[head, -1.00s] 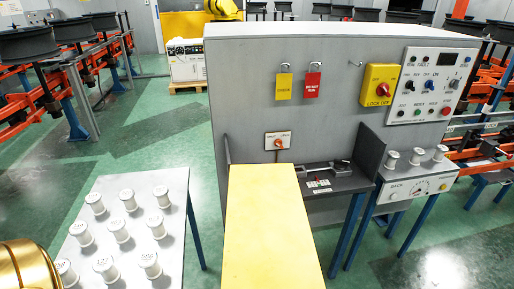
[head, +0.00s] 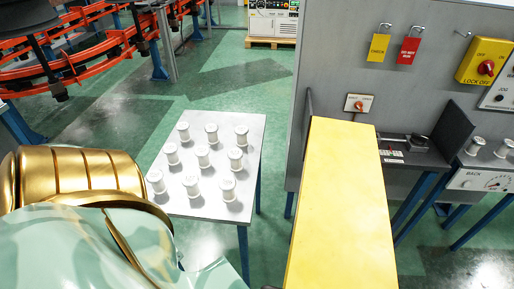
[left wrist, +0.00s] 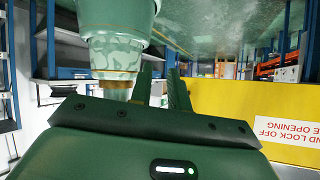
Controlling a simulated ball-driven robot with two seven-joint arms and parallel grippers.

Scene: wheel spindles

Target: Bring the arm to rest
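My left arm shows at the lower left of the head view as gold and pale green links, but its gripper is outside that view. In the left wrist view my left gripper (left wrist: 161,88) has two dark green fingers with a gap between them, and nothing is held there. My right arm and gripper are in neither view.
White spools (head: 203,155) stand in rows on a grey table (head: 215,207). A yellow panel (head: 340,200) stands to its right, before a grey cabinet (head: 340,60) with a yellow switch box (head: 487,61). Green floor (head: 120,110) is open behind the table.

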